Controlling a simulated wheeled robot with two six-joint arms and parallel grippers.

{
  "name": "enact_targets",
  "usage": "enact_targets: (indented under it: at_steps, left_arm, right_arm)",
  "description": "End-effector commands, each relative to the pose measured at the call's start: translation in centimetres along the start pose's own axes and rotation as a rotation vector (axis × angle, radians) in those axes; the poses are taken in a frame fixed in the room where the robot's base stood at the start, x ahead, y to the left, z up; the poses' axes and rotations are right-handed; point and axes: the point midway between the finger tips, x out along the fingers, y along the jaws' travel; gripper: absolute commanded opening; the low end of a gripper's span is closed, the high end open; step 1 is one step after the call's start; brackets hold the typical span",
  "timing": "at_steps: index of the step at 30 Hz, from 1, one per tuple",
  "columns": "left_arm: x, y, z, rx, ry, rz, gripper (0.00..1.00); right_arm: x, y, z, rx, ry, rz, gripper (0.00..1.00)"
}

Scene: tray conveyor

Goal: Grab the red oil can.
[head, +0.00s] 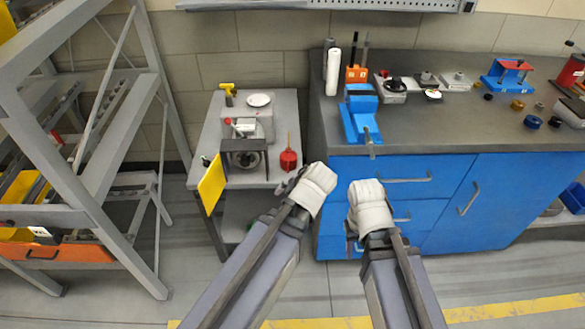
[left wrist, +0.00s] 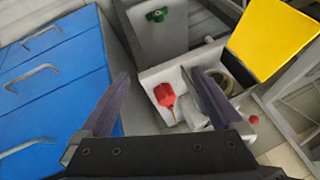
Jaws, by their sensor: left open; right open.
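The red oil can (head: 288,159) stands on the right front part of the small grey table (head: 246,182), its thin spout pointing up. The left wrist view also shows the red can (left wrist: 164,95), beyond and between the fingertips, with a gap to it. My left gripper (left wrist: 160,76) is open and empty. In the head view, my left gripper (head: 287,186) is mostly hidden by its wrist, just in front of the can. My right gripper (head: 352,236) is open, small and partly hidden by its wrist, in front of the blue drawers and away from the can.
A yellow panel (head: 212,183) hangs at the table's left side. A dark-framed device (head: 244,158), a white plate (head: 259,100) and a yellow item (head: 228,92) share the table. The blue cabinet (head: 455,200) stands close on the right, and a grey rack (head: 125,105) on the left.

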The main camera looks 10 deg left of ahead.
Motion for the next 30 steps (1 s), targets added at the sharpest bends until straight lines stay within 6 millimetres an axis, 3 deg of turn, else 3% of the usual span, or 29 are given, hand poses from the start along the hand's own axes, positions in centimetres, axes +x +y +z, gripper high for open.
enact_targets:
  at_steps: [1,5,12,21,30]
  left_arm:
    - [1.8,-0.1,-0.2,-0.029,0.035,-0.019,1.0]
    - [4.8,-1.1,-2.0,-0.123,0.167,-0.071,1.0]
    - [10.3,-3.2,-6.3,-0.297,0.515,-0.131,1.0]
    - [14.3,-3.1,-9.8,-0.372,0.878,-0.057,1.0]
    - [17.0,-1.1,-10.6,-0.343,1.047,0.071,1.0]
  right_arm:
    - [1.9,-0.2,-0.1,-0.001,0.0,0.0,0.5]
    - [5.2,-0.5,-0.3,-0.002,0.001,0.001,0.5]
    - [13.2,-1.2,-0.8,-0.005,0.001,0.002,0.5]
    - [21.9,-2.0,-1.3,-0.009,0.002,0.003,0.5]
    - [27.4,-2.6,-1.6,-0.011,0.003,0.004,0.5]
